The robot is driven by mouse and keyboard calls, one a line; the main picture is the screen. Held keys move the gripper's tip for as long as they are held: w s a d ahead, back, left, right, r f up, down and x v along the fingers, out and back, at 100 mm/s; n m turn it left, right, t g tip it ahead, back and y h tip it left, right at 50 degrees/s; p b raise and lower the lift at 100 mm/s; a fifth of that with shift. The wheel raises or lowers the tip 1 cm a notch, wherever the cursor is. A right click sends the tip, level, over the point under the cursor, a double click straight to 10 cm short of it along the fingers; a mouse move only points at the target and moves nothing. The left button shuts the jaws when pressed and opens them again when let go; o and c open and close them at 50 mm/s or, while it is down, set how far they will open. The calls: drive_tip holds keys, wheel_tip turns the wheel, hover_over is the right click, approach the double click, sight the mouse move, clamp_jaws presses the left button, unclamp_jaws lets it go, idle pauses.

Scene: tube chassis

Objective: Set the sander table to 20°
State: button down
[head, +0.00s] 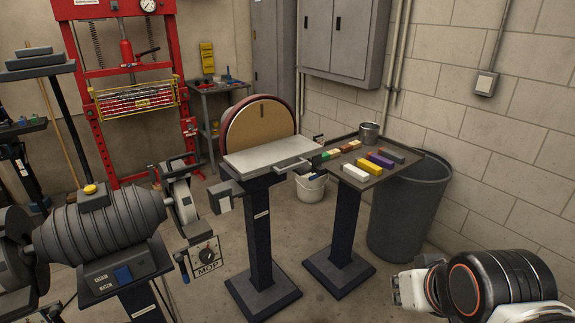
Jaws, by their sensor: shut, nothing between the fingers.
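The disc sander stands on a dark pedestal (259,228) near the middle of the head view. Its round tan sanding disc (258,122) has a dark red rim and faces me. The grey sander table (262,157) sits in front of the disc and looks roughly level; its exact angle cannot be read. A slim metal bar (290,166) lies at the table's right front. A small bracket with a pale plate hangs at the table's left. Part of my arm shows at the lower right, apart from the sander. My gripper's fingers are not visible.
A stand tray (398,177) with coloured blocks and a metal cup (369,133) is right of the sander. A grey bin (410,215) stands behind it. A buffing machine (110,225) with a MOP sign (207,258) is at left. Floor in front is clear.

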sight(292, 167)
drive_tip(key=c, duration=2.3)
unclamp_jaws()
